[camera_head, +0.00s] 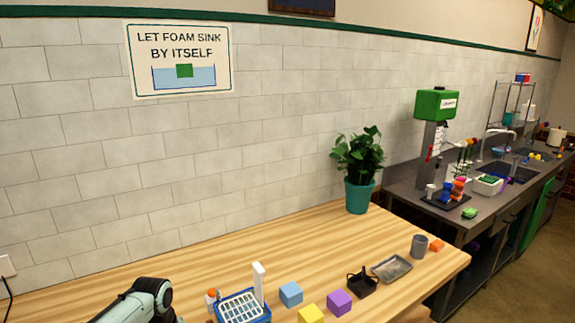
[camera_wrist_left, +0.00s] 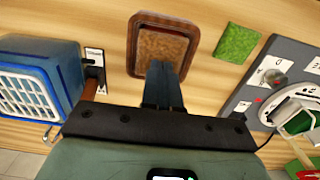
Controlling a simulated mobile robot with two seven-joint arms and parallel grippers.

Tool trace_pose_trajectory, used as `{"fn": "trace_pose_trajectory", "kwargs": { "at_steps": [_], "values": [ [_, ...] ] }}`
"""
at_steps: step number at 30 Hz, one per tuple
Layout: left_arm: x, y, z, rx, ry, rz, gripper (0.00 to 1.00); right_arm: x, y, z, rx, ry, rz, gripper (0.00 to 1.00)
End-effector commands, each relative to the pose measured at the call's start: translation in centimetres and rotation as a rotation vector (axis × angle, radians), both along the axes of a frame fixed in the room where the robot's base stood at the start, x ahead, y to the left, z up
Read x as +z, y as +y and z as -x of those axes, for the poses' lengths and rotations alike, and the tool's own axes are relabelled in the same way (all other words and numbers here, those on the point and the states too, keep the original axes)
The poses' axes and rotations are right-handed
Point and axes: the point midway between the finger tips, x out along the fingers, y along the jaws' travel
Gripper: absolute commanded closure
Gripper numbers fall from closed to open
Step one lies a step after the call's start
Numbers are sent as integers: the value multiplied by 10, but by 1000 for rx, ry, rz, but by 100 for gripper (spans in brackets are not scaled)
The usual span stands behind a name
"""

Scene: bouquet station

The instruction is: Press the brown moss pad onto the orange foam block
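The brown moss pad (camera_wrist_left: 162,45) lies in a reddish-brown tray (camera_wrist_left: 133,50) in the left wrist view. My left gripper (camera_wrist_left: 163,66) has its fingers together over the tray's near edge, with no clear gap. Nothing shows clearly between them, and I cannot tell whether they touch the tray. In the head view only my left arm shows at the lower left, its gripper out of frame. A small orange block (camera_head: 436,245), possibly the foam block, sits at the table's right end beside a grey cup (camera_head: 419,245). My right gripper is out of view.
A blue basket (camera_head: 240,307) stands near the front; it also shows in the wrist view (camera_wrist_left: 40,85). Blue (camera_head: 291,293), yellow (camera_head: 311,314) and purple (camera_head: 339,301) blocks lie beside it. A green pad (camera_wrist_left: 237,43) lies right of the tray. The table's back is mostly clear.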

Motion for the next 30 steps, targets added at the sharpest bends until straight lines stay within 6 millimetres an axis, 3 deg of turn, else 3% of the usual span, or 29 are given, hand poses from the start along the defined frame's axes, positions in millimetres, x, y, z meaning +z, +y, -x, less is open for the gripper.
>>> {"fn": "trace_pose_trajectory", "kwargs": {
  "at_steps": [14,30],
  "values": [
    [-1,0,0,0,0,0,100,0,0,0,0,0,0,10],
    [-16,0,0,0,1,1,100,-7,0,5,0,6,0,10]
  ]
}}
